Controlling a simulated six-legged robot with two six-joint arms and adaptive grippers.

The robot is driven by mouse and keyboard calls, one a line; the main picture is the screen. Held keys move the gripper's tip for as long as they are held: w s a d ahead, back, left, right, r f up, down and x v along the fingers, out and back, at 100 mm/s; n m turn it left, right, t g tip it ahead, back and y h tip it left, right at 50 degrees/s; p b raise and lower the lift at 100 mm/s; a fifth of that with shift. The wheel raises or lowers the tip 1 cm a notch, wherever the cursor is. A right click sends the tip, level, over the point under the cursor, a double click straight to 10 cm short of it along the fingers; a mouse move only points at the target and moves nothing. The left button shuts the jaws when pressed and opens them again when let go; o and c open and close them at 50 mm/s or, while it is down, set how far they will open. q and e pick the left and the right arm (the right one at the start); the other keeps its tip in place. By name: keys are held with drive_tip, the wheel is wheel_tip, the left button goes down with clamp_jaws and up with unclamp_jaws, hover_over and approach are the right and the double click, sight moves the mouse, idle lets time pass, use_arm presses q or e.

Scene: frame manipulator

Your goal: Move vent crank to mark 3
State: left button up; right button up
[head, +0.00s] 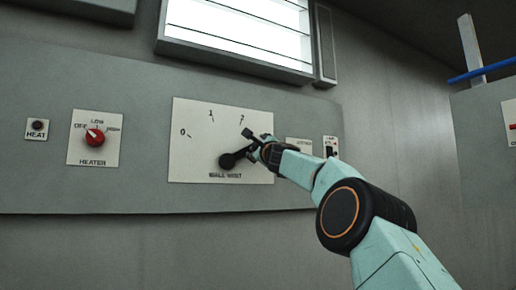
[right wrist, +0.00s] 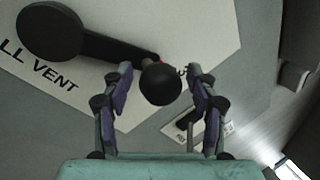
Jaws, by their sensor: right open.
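The black vent crank (head: 228,160) sits on the white wall vent plate (head: 195,115), which shows marks 0, 1 and 2 in the head view. Its arm points right and slightly up, and its outer end is hidden by my right gripper (head: 254,145). In the right wrist view, the crank's round knob (right wrist: 161,84) lies between the two open fingers of my right gripper, with no clear contact on either side. The mark 3 (right wrist: 183,72) shows just beside the knob, partly covered. My left gripper is not in view.
A heater plate with a red knob (head: 95,137) and a small heat button (head: 38,125) are on the panel at left. Small plates with a switch (head: 330,148) are right of the vent plate. A louvred vent (head: 240,30) is above.

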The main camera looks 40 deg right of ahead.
drive_tip(key=shift+a+r, duration=0.15)
drive_tip(key=shift+a, duration=0.15)
